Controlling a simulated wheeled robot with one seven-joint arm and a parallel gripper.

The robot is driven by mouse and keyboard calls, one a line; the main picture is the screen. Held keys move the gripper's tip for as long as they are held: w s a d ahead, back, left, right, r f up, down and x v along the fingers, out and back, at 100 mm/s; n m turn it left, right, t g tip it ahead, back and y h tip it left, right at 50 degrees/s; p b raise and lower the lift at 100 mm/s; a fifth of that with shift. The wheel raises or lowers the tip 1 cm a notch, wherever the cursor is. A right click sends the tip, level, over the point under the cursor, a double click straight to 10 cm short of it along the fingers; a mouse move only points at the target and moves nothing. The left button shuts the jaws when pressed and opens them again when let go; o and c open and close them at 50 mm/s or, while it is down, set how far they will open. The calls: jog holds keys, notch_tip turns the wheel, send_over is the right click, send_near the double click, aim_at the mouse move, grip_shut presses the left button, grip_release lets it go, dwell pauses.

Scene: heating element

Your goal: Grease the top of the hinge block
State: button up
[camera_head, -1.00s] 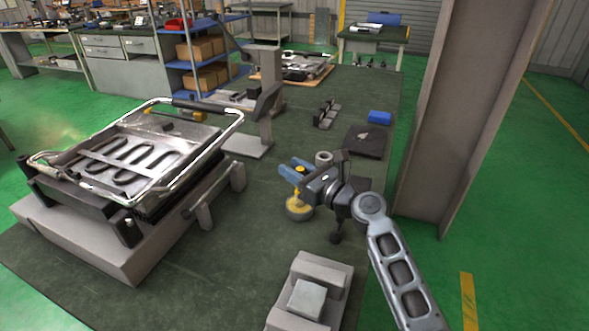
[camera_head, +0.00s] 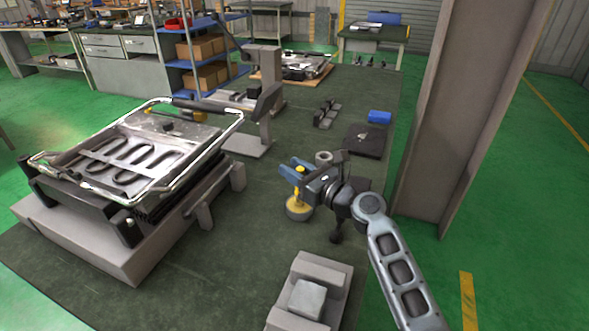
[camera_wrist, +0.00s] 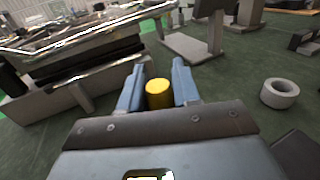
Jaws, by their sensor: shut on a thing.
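My gripper (camera_head: 293,169) has blue fingers, closed around a yellow-handled tool (camera_head: 299,201) with a round, greyish disc-like lower end. In the wrist view, the tool's yellow top (camera_wrist: 159,93) shows between the fingers; its lower end is hidden there. The tool hangs roughly upright over the dark green mat, right of the heating unit and apart from it. The heating unit (camera_head: 140,150) has a dark serpentine element and a tubular metal frame, on a pale base. I cannot tell for sure which part is the hinge block; a grey block (camera_head: 238,177) sits at the unit's right side.
A pale slotted block (camera_head: 322,270) holding a lighter cube (camera_head: 307,299) stands at the front. A grey ring (camera_wrist: 279,93) lies right of the gripper. A grey stand (camera_head: 263,75) rises behind the unit. A steel column (camera_head: 455,110) stands right of my arm. Mat between unit and gripper is clear.

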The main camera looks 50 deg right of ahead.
notch_tip(320, 180, up, 7)
jog(key=p, duration=0.7)
dwell(0.6)
